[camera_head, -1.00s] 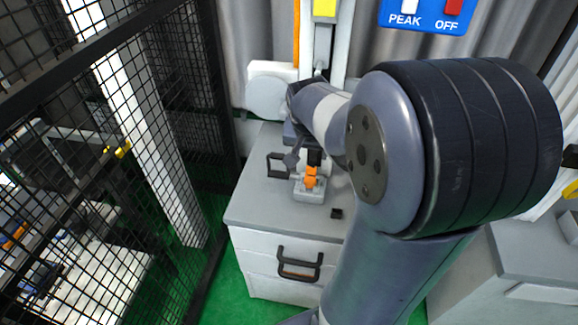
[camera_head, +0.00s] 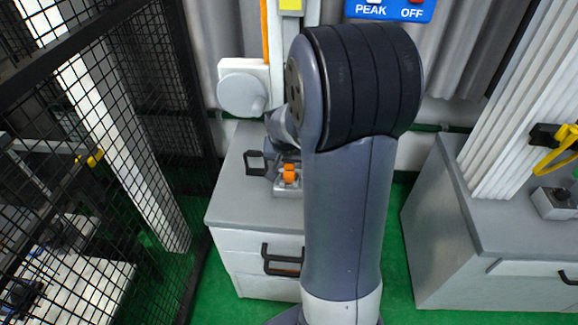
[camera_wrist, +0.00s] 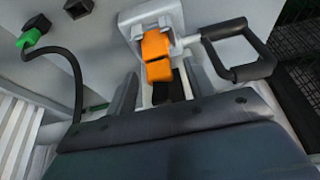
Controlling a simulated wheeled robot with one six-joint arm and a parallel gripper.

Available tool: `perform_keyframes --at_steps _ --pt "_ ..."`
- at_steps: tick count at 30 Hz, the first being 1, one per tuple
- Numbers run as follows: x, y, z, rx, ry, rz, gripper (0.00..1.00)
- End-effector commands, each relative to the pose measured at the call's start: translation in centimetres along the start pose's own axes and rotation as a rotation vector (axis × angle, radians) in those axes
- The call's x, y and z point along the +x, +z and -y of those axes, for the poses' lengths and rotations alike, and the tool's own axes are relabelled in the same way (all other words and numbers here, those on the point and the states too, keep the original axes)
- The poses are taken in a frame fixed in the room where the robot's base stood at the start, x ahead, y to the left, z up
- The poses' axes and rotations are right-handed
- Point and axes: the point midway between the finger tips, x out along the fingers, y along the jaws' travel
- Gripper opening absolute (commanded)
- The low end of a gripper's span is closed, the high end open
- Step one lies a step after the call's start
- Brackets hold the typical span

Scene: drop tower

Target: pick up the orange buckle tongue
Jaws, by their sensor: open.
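The orange buckle tongue (camera_wrist: 158,56) shows in the wrist view at the top centre, in front of a light grey block (camera_wrist: 178,18), with a dark strap or stem (camera_wrist: 170,88) below it. My gripper (camera_wrist: 160,76) is open, one finger on each side of the tongue's lower end and the dark strap; I cannot tell whether either finger touches. In the head view the tongue (camera_head: 289,173) and block (camera_head: 291,188) sit on the grey cabinet (camera_head: 240,200). My arm hides most of the gripper there.
A black handle (camera_wrist: 243,50) stands right of the block in the wrist view. A green-tipped black cable (camera_wrist: 70,60) lies at left. In the head view a black mesh fence (camera_head: 160,120) stands left of the cabinet, and another grey cabinet (camera_head: 435,240) stands at right.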

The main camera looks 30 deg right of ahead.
Motion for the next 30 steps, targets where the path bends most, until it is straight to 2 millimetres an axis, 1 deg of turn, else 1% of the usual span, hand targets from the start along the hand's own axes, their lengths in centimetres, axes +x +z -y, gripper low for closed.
perform_keyframes --at_steps 2,15,18,26,30 --pt "0.0 0.0 0.0 0.0 0.0 0.0 0.51" --pt "-0.1 0.0 0.0 0.0 0.0 0.0 0.16" --pt "-0.1 0.0 0.0 0.0 0.0 0.0 0.1" --pt "-0.3 -0.1 0.0 0.0 -0.001 -0.002 0.09" --pt "-1.3 -0.6 0.0 0.001 -0.001 -0.003 0.09"
